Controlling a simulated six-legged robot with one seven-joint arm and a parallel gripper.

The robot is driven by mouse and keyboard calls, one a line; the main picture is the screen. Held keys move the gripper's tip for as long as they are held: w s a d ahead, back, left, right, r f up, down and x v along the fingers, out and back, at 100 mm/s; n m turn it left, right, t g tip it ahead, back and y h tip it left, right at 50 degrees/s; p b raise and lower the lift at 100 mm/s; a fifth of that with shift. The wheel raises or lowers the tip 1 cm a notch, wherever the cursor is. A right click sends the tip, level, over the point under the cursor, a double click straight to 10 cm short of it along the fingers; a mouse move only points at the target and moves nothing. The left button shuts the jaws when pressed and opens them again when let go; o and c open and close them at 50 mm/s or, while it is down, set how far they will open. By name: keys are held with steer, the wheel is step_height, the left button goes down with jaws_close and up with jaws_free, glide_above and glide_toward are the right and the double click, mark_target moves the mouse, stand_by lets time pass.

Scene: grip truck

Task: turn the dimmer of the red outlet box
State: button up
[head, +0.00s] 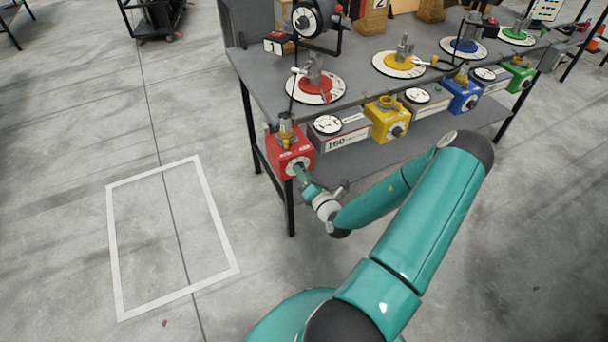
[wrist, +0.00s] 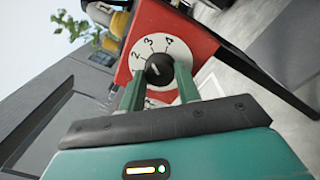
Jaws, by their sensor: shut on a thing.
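The red outlet box (head: 289,153) hangs at the front left corner of the workbench in the head view. In the wrist view the red box (wrist: 200,45) shows a white dial plate (wrist: 172,46) with numbers, 2, 3 and 4 readable. The black dimmer knob (wrist: 159,69) sits in the middle of the plate, with a light pointer line on it. My gripper (wrist: 158,80) is at the knob, with one green finger on each side of it, shut on it. In the head view my gripper (head: 301,173) reaches the box's front face, and the arm hides part of the dial.
A grey box marked 160 (head: 338,130) is right of the red box. Yellow (head: 387,118), blue (head: 460,95) and green (head: 518,76) outlet boxes follow along the bench edge. The workbench (head: 262,82) carries coloured turntables. The floor at left, with a white outlined rectangle (head: 112,235), is clear.

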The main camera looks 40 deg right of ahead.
steer(key=shift+m, duration=0.3)
steer(key=o, duration=1)
steer(key=shift+s, duration=0.1)
steer(key=v, duration=1.3)
steer(key=shift+s+a, duration=0.15)
steer(key=shift+s, duration=0.2)
